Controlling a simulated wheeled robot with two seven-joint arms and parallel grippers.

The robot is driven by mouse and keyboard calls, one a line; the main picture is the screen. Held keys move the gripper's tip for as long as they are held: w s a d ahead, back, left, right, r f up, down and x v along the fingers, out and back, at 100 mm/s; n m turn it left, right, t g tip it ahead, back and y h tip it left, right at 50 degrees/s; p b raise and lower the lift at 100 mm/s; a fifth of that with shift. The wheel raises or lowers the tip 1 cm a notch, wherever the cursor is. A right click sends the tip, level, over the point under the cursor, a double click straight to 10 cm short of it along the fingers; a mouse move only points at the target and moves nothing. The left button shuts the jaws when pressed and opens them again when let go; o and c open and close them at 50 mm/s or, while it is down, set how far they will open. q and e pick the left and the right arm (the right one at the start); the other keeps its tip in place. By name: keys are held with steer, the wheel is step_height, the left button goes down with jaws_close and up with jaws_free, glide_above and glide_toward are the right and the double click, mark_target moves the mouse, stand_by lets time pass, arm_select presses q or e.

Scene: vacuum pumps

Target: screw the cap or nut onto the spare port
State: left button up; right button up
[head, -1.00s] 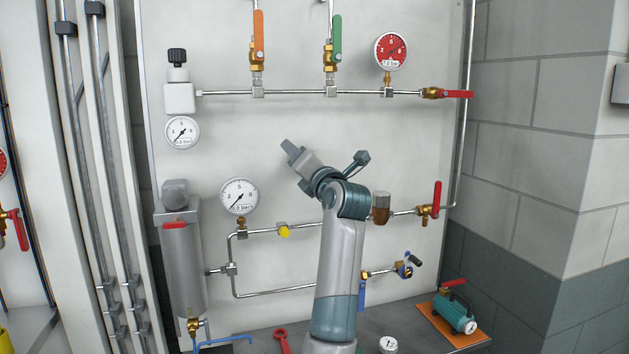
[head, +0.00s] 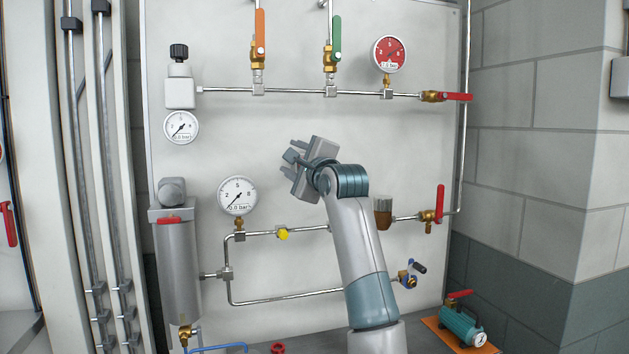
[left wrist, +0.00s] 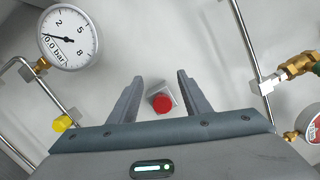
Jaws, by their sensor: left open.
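My left gripper (head: 290,158) is open in front of the white panel, between the upper and lower pipe runs. In the left wrist view, a red round piece (left wrist: 162,103) on a grey square base shows between the two open fingers (left wrist: 160,95), apart from both. I cannot tell whether it is a cap or the port; the gripper hides it in the head view. A yellow plug (head: 283,233) sits on the lower pipe and also shows in the left wrist view (left wrist: 63,123). My right gripper is not in view.
A white gauge (head: 238,196) is left of my gripper. The upper pipe (head: 300,92) carries orange- and green-handled valves and a red gauge (head: 390,54). A grey cylinder (head: 179,270) stands lower left. A teal pump (head: 461,326) sits lower right. Bare panel lies around my gripper.

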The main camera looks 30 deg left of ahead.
arm_select(q)
steer(key=d+n+h+b, duration=0.1)
steer(key=n+b, duration=0.1)
steer(key=n, duration=0.4)
steer(key=w+d+f+n+t+b, duration=0.1)
steer(key=d+n+b, duration=0.1)
steer(key=n, duration=0.4)
steer(key=w+d+f+n+h+b, duration=0.1)
steer(key=n+b, duration=0.1)
steer(key=n, duration=0.4)
steer(key=shift+w+d+h+b, duration=0.1)
steer(key=shift+d+h+b, duration=0.2)
steer(key=shift+b, duration=0.1)
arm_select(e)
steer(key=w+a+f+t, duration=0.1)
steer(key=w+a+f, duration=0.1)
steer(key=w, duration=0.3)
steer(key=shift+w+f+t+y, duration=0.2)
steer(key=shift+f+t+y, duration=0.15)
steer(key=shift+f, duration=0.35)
arm_select(q)
steer(key=shift+w+a+r+p, duration=0.1)
steer(key=shift+a+p, duration=0.05)
steer(key=shift+p, duration=0.15)
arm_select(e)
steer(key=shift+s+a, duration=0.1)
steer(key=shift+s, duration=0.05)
